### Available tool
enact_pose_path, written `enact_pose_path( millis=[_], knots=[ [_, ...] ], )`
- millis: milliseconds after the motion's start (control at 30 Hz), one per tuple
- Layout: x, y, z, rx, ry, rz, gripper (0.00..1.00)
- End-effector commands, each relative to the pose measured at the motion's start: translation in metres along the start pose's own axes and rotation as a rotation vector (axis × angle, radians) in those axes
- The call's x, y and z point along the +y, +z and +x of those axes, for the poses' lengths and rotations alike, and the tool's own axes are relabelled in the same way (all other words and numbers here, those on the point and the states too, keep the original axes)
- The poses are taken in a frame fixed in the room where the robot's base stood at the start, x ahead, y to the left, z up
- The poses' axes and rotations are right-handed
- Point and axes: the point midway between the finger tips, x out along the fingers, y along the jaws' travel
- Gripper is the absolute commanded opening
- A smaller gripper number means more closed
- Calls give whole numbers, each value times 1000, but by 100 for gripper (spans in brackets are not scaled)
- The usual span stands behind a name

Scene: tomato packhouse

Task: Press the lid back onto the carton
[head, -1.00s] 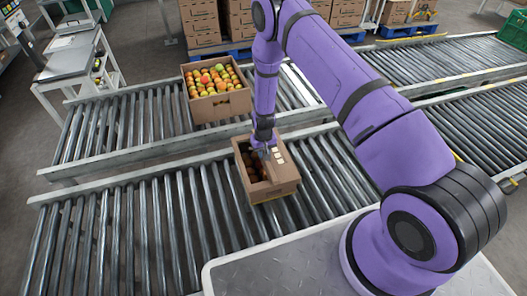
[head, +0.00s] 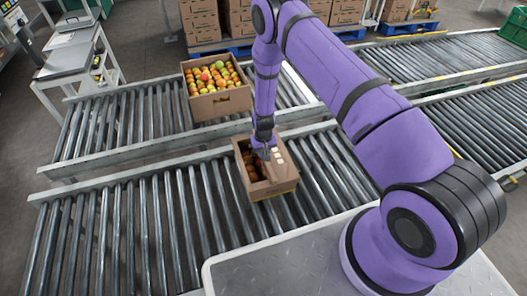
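The carton (head: 273,189) is a brown cardboard box on the near roller conveyor, just below my arm's end. Red tomatoes show inside its left part. A brown cardboard piece with pale patches, apparently the lid (head: 278,163), stands tilted over the carton's right part, leaving the left part uncovered. My gripper (head: 265,154) points down over the carton, at the lid's left side. It is small and dark against the carton, and its fingers are not clear. Whether it holds the lid or only touches it cannot be told.
An open carton of red, yellow and green tomatoes (head: 219,104) stands on the far conveyor (head: 130,130). The near conveyor's rollers (head: 130,230) are clear to the left. A metal bench (head: 70,60) stands at upper left. Stacked cartons (head: 200,22) stand on pallets behind.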

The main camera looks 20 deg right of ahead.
Motion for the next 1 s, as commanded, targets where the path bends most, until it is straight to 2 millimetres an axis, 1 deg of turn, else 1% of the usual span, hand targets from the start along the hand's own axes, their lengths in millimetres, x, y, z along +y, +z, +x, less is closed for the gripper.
enact_pose_path(
  millis=[567,600,667,700,900,967,1000],
  knots=[
    [0,0,3,0,0,0,0],
    [0,0,3,0,0,0,28],
    [0,0,3,0,0,0,41],
    [0,0,3,0,0,0,50],
    [0,0,2,0,0,0,50],
    [0,0,3,0,0,0,37],
    [0,0,3,0,0,0,33]
  ],
)
